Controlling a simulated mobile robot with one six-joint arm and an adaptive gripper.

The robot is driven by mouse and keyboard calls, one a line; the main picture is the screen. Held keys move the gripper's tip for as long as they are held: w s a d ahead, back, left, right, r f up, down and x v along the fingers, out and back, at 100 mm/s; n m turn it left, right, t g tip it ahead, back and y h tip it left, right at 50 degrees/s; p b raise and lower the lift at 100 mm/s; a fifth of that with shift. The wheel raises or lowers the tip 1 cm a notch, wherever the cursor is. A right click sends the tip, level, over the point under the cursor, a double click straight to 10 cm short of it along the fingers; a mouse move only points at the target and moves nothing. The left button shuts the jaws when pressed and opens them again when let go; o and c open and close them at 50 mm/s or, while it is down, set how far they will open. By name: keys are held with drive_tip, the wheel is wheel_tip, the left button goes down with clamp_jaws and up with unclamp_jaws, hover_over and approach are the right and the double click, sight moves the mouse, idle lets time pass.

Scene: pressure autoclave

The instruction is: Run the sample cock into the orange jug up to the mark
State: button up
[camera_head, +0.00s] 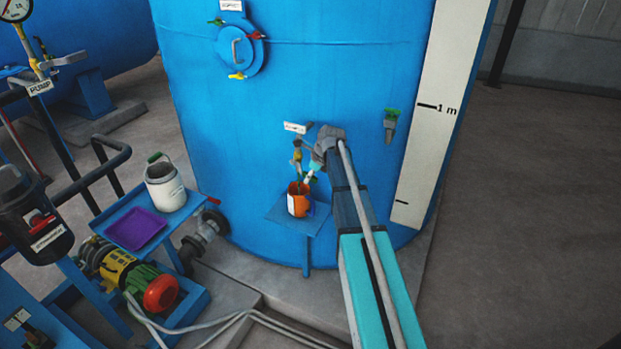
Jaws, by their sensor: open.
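The orange jug (309,207) stands upright on a small blue shelf (281,213) fixed to the front of the big blue tank. A white patch shows on its front; the mark and any level inside are too small to make out. The sample cock (297,155), with a yellowish body, comes out of the tank just above the jug, under a small white label (295,128). My gripper (311,177) is open beside the cock, to its right and just above the jug's rim. I cannot tell whether it touches the cock or its handle. My arm hides the tank wall behind it.
A blue side table (187,211) at left holds a white can (165,187) and a purple tray (136,229). A yellow-green pump (130,275) and hoses lie below. Another valve with a green handle (391,117) sits right of my arm. The floor at right is clear.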

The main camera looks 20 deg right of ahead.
clamp_jaws()
drive_tip(key=shift+d, duration=0.15)
idle(0.4)
